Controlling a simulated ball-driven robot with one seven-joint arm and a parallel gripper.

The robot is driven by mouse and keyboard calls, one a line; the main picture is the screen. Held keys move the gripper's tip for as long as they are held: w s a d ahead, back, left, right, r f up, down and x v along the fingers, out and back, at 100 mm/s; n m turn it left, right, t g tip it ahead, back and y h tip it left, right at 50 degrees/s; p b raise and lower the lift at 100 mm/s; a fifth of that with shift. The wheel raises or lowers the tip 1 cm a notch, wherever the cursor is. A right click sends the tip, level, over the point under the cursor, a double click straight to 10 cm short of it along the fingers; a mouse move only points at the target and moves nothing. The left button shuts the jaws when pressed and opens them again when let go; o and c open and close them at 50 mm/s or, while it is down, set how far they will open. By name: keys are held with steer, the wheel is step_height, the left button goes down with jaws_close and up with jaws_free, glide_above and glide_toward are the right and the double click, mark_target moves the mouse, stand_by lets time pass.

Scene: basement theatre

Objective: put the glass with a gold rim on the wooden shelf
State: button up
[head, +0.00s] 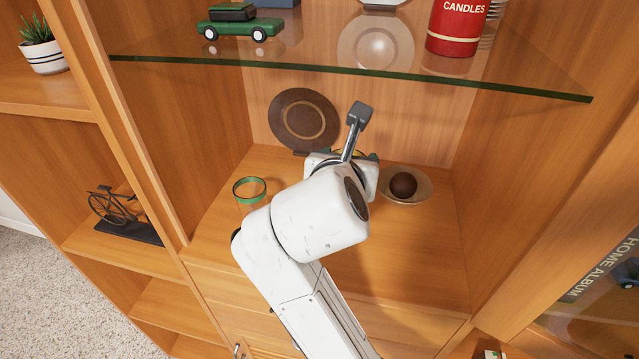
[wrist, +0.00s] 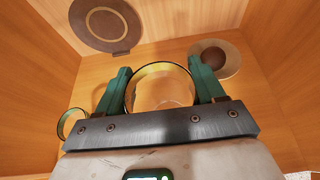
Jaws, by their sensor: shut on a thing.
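The gold-rimmed glass (wrist: 161,70) sits between the two green fingers of my gripper (wrist: 160,88) in the wrist view, and the fingers are shut on it. In the head view my arm hides most of the glass, and only a bit of its gold rim (head: 350,153) shows. The wooden shelf (head: 415,250) is the cabinet board below the glass shelf. The gripper and glass are over this board, towards its back. I cannot tell whether the glass base touches the wood.
A green-rimmed glass (head: 249,189) stands left of my arm. A bowl with a dark ball (head: 404,186) is at right. A brown plate (head: 304,120) leans at the back. A glass shelf (head: 340,75) overhead carries a toy car (head: 238,27) and a red candle tin (head: 456,28). The front right wood is clear.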

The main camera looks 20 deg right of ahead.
steer(key=shift+w+a+f+p, duration=0.2)
steer(key=shift+w+a+f, duration=0.25)
steer(key=shift+w+f, duration=1.05)
steer(key=shift+w+a+f+p, duration=0.35)
steer(key=shift+w+f, duration=0.6)
steer(key=shift+f, duration=1)
steer(key=shift+w+a+f+p, duration=0.1)
steer(key=shift+w+a+f, duration=0.45)
steer(key=shift+w+f, duration=0.95)
steer(key=shift+s+f, duration=0.3)
steer(key=o, duration=1.2)
steer(key=shift+o, duration=0.2)
steer(key=shift+s+a+r, duration=0.1)
steer(key=shift+a, duration=0.05)
steer(key=b+v, duration=0.1)
steer(key=v, duration=1)
steer(key=shift+s, duration=0.3)
steer(key=shift+a+r, duration=0.1)
steer(key=shift+a, duration=0.05)
